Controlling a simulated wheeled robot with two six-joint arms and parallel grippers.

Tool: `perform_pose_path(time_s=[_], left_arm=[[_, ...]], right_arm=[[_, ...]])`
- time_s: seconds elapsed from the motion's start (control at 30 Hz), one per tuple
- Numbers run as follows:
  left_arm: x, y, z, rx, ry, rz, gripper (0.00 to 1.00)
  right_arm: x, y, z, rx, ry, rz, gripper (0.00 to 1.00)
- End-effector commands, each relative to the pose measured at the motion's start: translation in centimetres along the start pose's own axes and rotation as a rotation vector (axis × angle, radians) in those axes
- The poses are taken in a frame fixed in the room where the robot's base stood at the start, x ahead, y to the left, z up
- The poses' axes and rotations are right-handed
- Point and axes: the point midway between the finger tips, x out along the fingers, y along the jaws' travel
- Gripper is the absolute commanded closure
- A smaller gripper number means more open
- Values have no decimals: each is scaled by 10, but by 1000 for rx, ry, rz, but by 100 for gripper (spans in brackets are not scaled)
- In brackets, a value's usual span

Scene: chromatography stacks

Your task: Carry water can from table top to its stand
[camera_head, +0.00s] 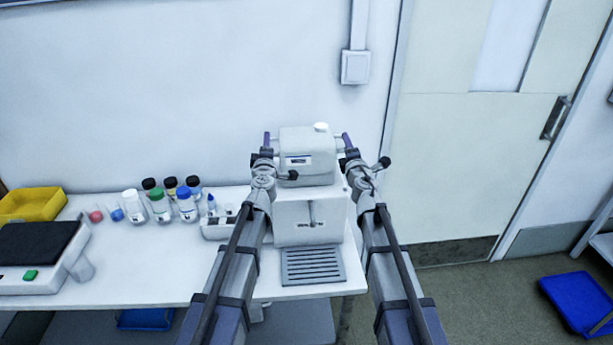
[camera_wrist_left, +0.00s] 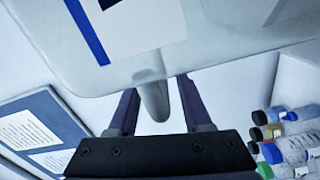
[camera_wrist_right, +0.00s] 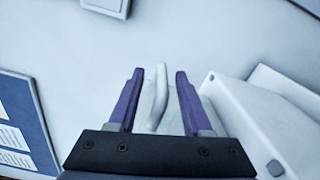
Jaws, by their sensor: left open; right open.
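The water can (camera_head: 308,143), a pale box with a white cap and a dark tap at its front, is upright at the top of its white stand (camera_head: 310,218). It appears to rest there. My left gripper (camera_head: 266,139) is at the can's left side. In the left wrist view, a rounded grey handle (camera_wrist_left: 153,98) lies between its open fingers, under the can's labelled face. My right gripper (camera_head: 346,141) is at the can's right side. In the right wrist view, a pale handle (camera_wrist_right: 157,95) stands between its open fingers. Contact with the fingers cannot be told.
A grey drip grille (camera_head: 313,266) lies before the stand near the table's right end. Several capped bottles (camera_head: 160,205), a yellow bin (camera_head: 32,205) and a balance (camera_head: 40,258) stand to the left. A wall is behind; a blue tray (camera_head: 580,302) is at lower right.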

Motion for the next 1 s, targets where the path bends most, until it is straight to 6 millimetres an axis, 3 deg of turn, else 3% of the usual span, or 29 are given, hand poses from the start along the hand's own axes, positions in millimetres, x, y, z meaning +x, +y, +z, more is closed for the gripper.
perform_pose_path(time_s=[0.27,0.7,1.0], left_arm=[[-30,0,0,0,0,0,50],[-112,0,0,0,0,-1,50],[-119,0,0,0,0,-1,50]], right_arm=[[0,0,0,0,0,0,50],[0,0,0,0,0,0,50],[-2,0,0,0,0,0,50]])
